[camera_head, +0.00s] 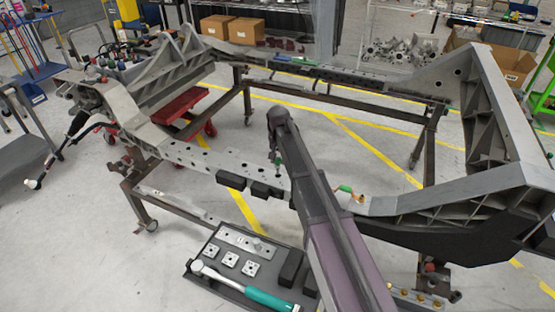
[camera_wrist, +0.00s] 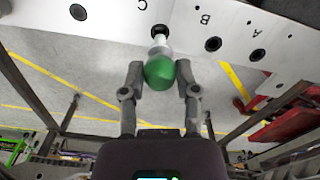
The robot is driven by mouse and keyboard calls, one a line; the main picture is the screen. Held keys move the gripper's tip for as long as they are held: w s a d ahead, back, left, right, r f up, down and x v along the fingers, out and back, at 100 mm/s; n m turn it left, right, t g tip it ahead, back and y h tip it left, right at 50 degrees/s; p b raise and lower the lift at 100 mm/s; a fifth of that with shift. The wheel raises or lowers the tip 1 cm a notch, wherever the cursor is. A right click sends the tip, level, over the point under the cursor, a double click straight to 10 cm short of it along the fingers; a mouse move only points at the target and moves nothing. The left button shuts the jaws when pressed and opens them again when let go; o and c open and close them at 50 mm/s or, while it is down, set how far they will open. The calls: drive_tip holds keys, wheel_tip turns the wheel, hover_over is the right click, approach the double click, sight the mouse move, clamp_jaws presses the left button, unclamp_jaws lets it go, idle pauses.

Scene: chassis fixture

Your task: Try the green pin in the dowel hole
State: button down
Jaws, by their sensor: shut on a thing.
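The green pin (camera_wrist: 160,70) has a round green grip and a pale metal shank. My gripper (camera_wrist: 159,85) is shut on the green grip, one finger on each side. The shank points at a dark round hole (camera_wrist: 159,31) in the pale chassis rail (camera_wrist: 110,22). The tip overlaps the hole's edge in the wrist view; I cannot tell whether it is inside. In the head view the green pin (camera_head: 279,159) is small under my gripper (camera_head: 277,152), upright over the near rail (camera_head: 215,163). My arm hides part of the rail there.
Other holes lie along the rail, near letters A, B and C. A green-handled tool (camera_head: 345,188) lies on the rail right of my arm. Black blocks (camera_head: 231,180) hang at the rail's near side.

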drive_tip(key=shift+f+b, duration=1.25)
drive_tip(key=shift+f, duration=0.05)
drive_tip(key=shift+c, duration=1.3)
unclamp_jaws()
wheel_tip(320, 180, up, 9)
drive_tip(key=p, duration=0.9)
